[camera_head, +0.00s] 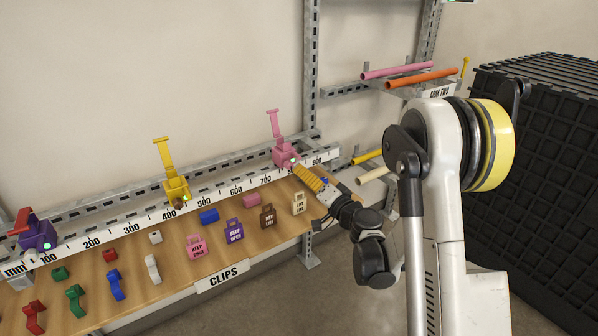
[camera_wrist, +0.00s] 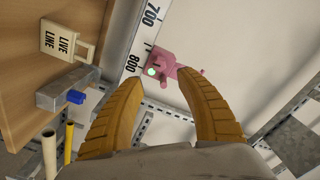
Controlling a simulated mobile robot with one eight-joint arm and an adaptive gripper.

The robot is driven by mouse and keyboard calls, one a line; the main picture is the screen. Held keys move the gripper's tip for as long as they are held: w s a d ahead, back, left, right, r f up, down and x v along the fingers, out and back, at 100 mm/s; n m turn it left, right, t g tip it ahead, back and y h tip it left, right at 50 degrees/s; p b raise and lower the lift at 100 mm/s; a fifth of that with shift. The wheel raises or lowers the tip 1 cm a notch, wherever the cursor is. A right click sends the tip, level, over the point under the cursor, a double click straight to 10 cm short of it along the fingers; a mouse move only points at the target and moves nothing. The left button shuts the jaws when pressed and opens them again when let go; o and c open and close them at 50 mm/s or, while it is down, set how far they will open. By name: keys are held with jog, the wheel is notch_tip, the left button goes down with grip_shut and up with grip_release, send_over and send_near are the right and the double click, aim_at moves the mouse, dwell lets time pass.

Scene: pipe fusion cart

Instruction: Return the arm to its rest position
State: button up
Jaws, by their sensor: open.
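My gripper (camera_head: 298,168) is at the right end of the ruled rail, with its yellow ribbed fingers pointing at the pink clamp (camera_head: 284,156). In the wrist view the gripper (camera_wrist: 162,78) is open and empty, its two fingers spread apart. The pink clamp (camera_wrist: 173,63) shows just beyond and between the fingertips; I cannot tell whether they touch it. The clamp's lever stands up and a green light glows on it. My arm reaches in from the right of the head view.
A yellow clamp (camera_head: 177,188) and a purple clamp (camera_head: 38,236) stand along the rail (camera_head: 215,187). Tags and small coloured blocks lie on the wooden shelf (camera_head: 185,262). Pink (camera_head: 397,70) and orange (camera_head: 422,78) pipes lie on a rack behind my arm. A black crate (camera_head: 545,150) stands at right.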

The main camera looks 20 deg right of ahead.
jog(key=shift+r, duration=0.1)
jog(key=s+a+r+n+g, duration=0.3)
jog(key=s+a, duration=0.1)
jog(key=s, duration=0.3)
jog(key=s+a+r+n+g, duration=0.3)
jog(key=s+a+r, duration=0.15)
jog(key=s, duration=0.25)
jog(key=s+d+f+g+h, duration=0.2)
jog(key=s, duration=0.8)
jog(key=s+d+f+n+g+h, duration=0.1)
jog(key=s+d+f+g+h, duration=0.1)
jog(key=s, duration=0.9)
jog(key=shift+d+h, duration=0.8)
jog(key=shift+d, duration=0.05)
